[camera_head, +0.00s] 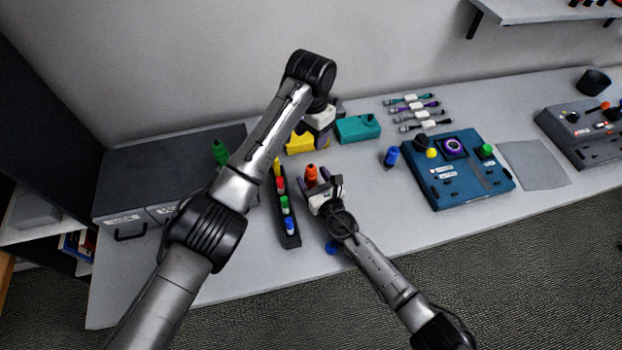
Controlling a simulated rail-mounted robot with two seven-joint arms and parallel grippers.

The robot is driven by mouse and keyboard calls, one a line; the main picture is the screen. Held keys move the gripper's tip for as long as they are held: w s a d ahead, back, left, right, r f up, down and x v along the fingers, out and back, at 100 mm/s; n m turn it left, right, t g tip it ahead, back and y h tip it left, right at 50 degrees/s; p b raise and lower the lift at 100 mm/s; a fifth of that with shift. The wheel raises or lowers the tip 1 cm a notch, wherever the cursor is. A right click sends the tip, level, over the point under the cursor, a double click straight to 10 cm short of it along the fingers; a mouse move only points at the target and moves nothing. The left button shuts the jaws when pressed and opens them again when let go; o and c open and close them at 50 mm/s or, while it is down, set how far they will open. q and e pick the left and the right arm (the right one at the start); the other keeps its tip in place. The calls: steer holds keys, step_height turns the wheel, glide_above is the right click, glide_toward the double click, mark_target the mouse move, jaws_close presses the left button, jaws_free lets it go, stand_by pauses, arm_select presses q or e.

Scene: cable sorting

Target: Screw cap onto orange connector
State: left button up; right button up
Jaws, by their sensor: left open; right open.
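An orange-red connector (311,174) stands upright near the middle of the table. My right gripper (319,186) is open right at it, with its fingers beside the connector's lower part; I cannot tell whether they touch it. A narrow black rack (292,241) holds small coloured caps in a row, including a red cap (281,185), a green cap (285,204) and a blue cap (290,225). My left gripper (318,122) is open, above and behind the connector near a yellow box (306,143).
A teal box (358,128) and several cables (414,111) lie at the back. A blue connector (391,156) stands beside a blue panel (460,190). A blue object (331,247) lies near the front edge.

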steer(key=shift+s+d, duration=0.15)
steer(key=shift+s, duration=0.1)
steer(key=p+v, duration=0.3)
steer(key=v, duration=0.8)
steer(key=shift+s+f, duration=0.1)
steer(key=shift+s, duration=0.15)
steer(key=shift+v, duration=0.9)
